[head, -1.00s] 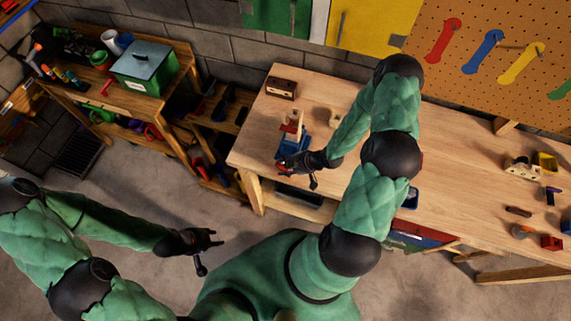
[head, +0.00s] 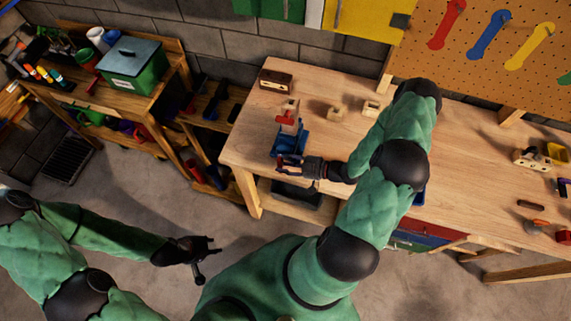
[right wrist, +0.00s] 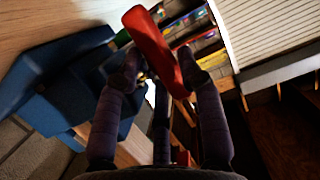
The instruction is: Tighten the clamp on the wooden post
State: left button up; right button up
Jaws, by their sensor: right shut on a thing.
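A blue vise-like clamp (head: 296,141) stands near the left end of the wooden workbench. A light wooden post (head: 291,105) stands upright at it, with a red piece (head: 285,119) against the post. My right gripper (head: 281,164) is at the front of the clamp, shut on a red handle. In the right wrist view the red handle (right wrist: 152,42) runs tilted between the fingertips (right wrist: 160,78), and the blue clamp (right wrist: 55,85) is at the left. The handle's joint with the clamp is hidden. My left gripper (head: 214,245) is open and empty over the floor, away from the bench.
A brown box (head: 277,80) and small wooden blocks (head: 336,113) lie behind and right of the clamp. The bench's middle (head: 460,150) is mostly clear. A shelf with a green bin (head: 137,75) stands left. Tools hang on the pegboard (head: 545,75).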

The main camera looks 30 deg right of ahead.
jog(key=shift+o, duration=0.2)
jog(key=shift+a+r, duration=0.35)
jog(key=shift+r, duration=0.05)
jog(key=o, duration=0.8)
jog(key=shift+s, duration=0.1)
jog(key=shift+o, duration=1.2)
jog(key=shift+a, duration=0.15)
jog(key=shift+f, duration=0.15)
jog(key=shift+s, duration=0.1)
jog(key=shift+s+d, duration=0.15)
jog(key=shift+d, duration=0.2)
jog(key=v, duration=1.1)
jog(key=shift+d, duration=0.25)
jog(key=shift+s, duration=0.1)
